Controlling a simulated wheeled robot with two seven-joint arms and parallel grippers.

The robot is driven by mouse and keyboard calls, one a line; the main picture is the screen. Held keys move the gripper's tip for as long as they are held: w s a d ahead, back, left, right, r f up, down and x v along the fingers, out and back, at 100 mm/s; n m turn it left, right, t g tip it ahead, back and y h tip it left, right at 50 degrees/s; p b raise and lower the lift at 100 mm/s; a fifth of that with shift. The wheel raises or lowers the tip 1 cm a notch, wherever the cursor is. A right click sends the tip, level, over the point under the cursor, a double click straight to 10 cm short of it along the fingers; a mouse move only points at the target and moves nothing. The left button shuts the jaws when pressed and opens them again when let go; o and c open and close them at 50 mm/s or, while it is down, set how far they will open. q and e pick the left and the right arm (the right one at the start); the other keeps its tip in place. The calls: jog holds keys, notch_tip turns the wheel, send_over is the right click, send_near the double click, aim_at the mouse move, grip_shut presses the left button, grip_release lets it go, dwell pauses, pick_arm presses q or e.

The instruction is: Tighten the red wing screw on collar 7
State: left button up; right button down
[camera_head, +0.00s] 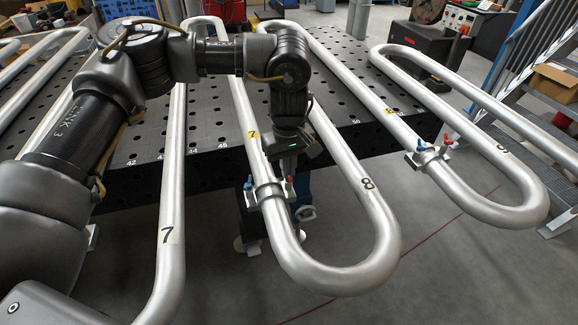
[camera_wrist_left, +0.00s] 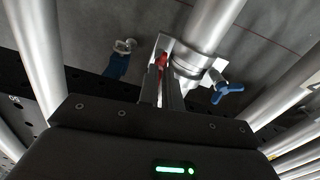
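Collar 7 (camera_head: 266,194) is a metal clamp around the silver pipe below a yellow tag "7" (camera_head: 253,136). A blue wing screw (camera_head: 248,184) is on its left and the red wing screw (camera_head: 291,182) on its right. My left gripper (camera_head: 289,165) points down just above the red screw. In the left wrist view, the red screw (camera_wrist_left: 161,62) shows at the tips of the two close-set fingers (camera_wrist_left: 162,88), in the narrow gap between them. Whether they touch it is unclear. The collar (camera_wrist_left: 188,66) and its blue screw (camera_wrist_left: 227,90) are to the right. My right gripper is out of view.
Another collar (camera_head: 428,157) with blue and red screws sits on the right-hand coil. A dark perforated table (camera_head: 205,142) lies behind. Open floor is in front.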

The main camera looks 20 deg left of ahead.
pick_arm(q)
jog(key=o, duration=0.4)
notch_tip(320, 180, up, 11)
jog(key=shift+b, duration=0.4)
jog(key=shift+d, duration=0.1)
